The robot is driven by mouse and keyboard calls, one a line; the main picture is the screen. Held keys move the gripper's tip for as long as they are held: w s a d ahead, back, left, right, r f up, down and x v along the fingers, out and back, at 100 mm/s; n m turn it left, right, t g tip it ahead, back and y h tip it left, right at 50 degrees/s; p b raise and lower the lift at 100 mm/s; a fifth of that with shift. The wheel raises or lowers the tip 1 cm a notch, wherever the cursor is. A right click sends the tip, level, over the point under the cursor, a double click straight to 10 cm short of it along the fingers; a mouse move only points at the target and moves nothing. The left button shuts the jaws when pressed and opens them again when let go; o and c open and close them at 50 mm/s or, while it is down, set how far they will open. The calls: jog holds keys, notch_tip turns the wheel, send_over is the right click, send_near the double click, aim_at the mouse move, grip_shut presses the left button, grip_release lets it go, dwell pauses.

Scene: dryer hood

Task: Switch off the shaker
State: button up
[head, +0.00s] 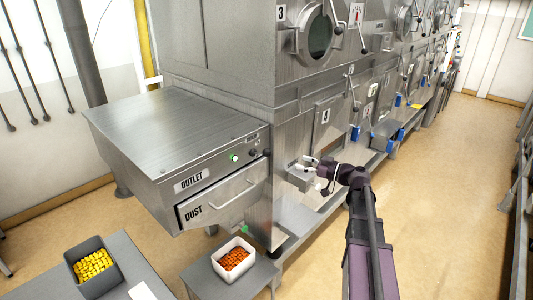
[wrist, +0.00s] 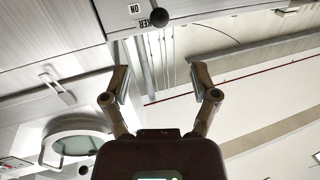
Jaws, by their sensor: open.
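The shaker control is a black ball knob (wrist: 158,17) at the top of the wrist view. In the head view a small dark knob (head: 267,152) shows at the right end of the steel box's front (head: 222,170). My gripper (wrist: 160,80) is open and empty, its fingers spread below the ball knob and apart from it. In the head view my gripper (head: 308,164) is right of the box, before the machine.
A green light (head: 233,157) is on the box front, above a drawer marked DUST (head: 225,200). A white tub of orange pieces (head: 233,260) and a grey tub of yellow pieces (head: 90,266) stand below. A small metal ledge (head: 301,180) juts out beneath my gripper.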

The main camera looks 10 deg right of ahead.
aim_at(267, 153)
jog(key=x, duration=1.3)
jog(key=shift+w+a+f, duration=0.1)
jog(key=shift+w+a, duration=0.1)
jog(key=shift+a, duration=0.15)
